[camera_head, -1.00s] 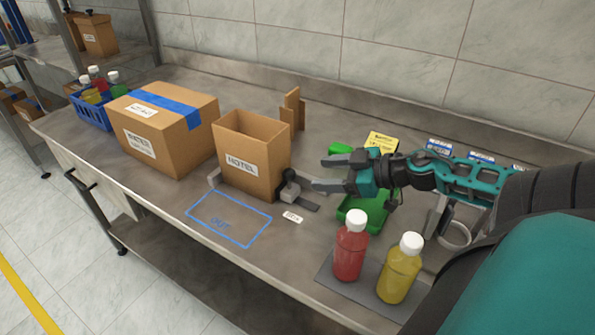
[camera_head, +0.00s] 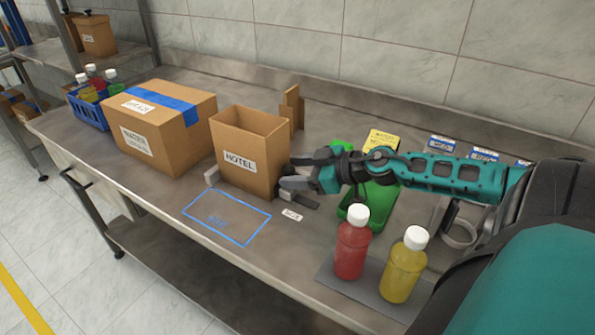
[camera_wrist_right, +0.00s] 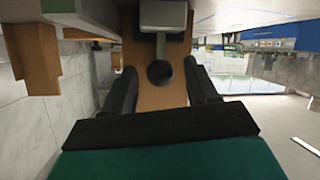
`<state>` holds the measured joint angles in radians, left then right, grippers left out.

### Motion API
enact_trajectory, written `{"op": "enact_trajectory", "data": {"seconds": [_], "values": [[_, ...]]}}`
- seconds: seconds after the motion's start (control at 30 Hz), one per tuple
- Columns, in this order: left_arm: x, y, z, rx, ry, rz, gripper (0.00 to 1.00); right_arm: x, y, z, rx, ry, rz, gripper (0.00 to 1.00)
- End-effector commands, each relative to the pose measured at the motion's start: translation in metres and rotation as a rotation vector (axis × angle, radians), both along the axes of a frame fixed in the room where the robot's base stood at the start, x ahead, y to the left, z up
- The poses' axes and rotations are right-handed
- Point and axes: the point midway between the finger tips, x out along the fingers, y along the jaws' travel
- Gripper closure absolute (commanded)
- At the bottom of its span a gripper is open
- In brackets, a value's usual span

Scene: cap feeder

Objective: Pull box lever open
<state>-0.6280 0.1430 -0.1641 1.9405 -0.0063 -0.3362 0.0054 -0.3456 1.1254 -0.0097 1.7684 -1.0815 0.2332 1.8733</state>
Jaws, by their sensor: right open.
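The lever is a dark round knob (camera_wrist_right: 161,73) on a grey stem below a grey block (camera_wrist_right: 163,15), seen in the right wrist view. It stands beside the open-topped cardboard box labelled HOTEL (camera_head: 239,161). My right gripper (camera_head: 291,173) is at the box's right side. Its two fingers are open, one on each side of the knob, and in the right wrist view (camera_wrist_right: 160,82) gaps show between knob and fingers. In the head view the gripper mostly hides the lever; only its dark base (camera_head: 307,199) shows. My left gripper is not in view.
A green tray (camera_head: 376,206) lies under my right forearm. A red bottle (camera_head: 351,250) and a yellow bottle (camera_head: 403,270) stand on a grey mat in front. A taped carton (camera_head: 170,150) stands left of the box. The blue outlined OUT area (camera_head: 228,217) is clear.

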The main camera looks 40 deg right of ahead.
Motion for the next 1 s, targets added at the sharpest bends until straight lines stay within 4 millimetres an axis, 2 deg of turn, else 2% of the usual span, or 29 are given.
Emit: {"op": "enact_trajectory", "data": {"seconds": [0.1,0.7,1.0], "values": [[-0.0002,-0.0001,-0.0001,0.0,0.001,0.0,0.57,-0.0001,0.0,0.0,0.0,0.0,0.0,0.42],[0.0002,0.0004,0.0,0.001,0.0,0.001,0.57,-0.0004,0.0002,-0.0002,0.001,0.001,0.001,0.99],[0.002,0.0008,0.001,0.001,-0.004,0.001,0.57,-0.0005,0.0003,-0.0003,0.001,0.001,0.001,1.0]]}}
